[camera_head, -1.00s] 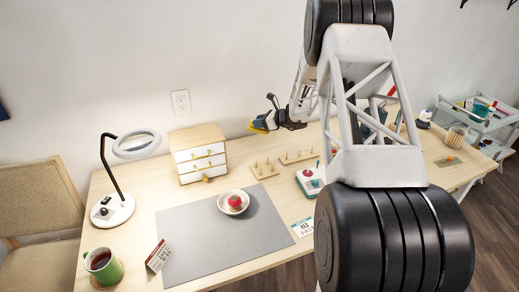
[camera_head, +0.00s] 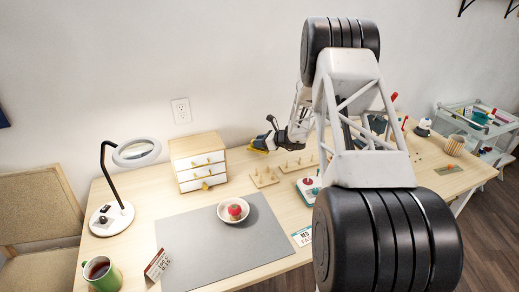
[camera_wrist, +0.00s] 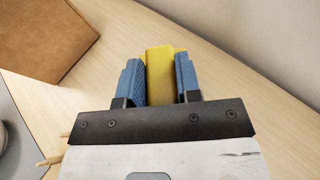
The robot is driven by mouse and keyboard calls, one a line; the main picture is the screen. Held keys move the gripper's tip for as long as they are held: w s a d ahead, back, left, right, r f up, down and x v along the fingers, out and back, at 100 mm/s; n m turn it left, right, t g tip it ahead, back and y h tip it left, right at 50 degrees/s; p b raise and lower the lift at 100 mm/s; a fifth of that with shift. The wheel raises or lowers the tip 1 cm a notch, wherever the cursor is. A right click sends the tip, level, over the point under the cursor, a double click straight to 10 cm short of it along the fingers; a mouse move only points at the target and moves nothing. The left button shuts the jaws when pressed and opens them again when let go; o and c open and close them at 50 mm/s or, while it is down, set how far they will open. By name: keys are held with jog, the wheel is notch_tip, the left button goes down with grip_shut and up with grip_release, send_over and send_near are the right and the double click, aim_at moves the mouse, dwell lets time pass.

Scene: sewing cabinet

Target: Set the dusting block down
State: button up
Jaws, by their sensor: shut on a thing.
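My gripper (camera_head: 262,143) is shut on the dusting block, a yellow block (camera_head: 258,150) at the back of the table, right of the small drawer cabinet. In the wrist view, the yellow block (camera_wrist: 160,75) sits upright between my two blue finger pads (camera_wrist: 158,82), with bare wooden tabletop around it. The block is low, near the table surface and the wall. I cannot tell whether its underside touches the table.
The drawer cabinet (camera_head: 198,163) stands left of the block, its side (camera_wrist: 45,38) showing in the wrist view. Wooden peg racks (camera_head: 264,177) stand in front of the block. A bowl (camera_head: 225,213) sits on a grey mat (camera_head: 200,250). The wall is close behind.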

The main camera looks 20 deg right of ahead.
jog(key=shift+f, duration=1.85)
jog(key=o, duration=0.9)
jog(key=shift+f, duration=0.1)
jog(key=shift+s+d+r, duration=0.4)
jog(key=shift+s+d, duration=0.05)
jog(key=v, duration=1)
jog(key=shift+s+d+r, duration=0.15)
jog(key=shift+s+d, duration=0.05)
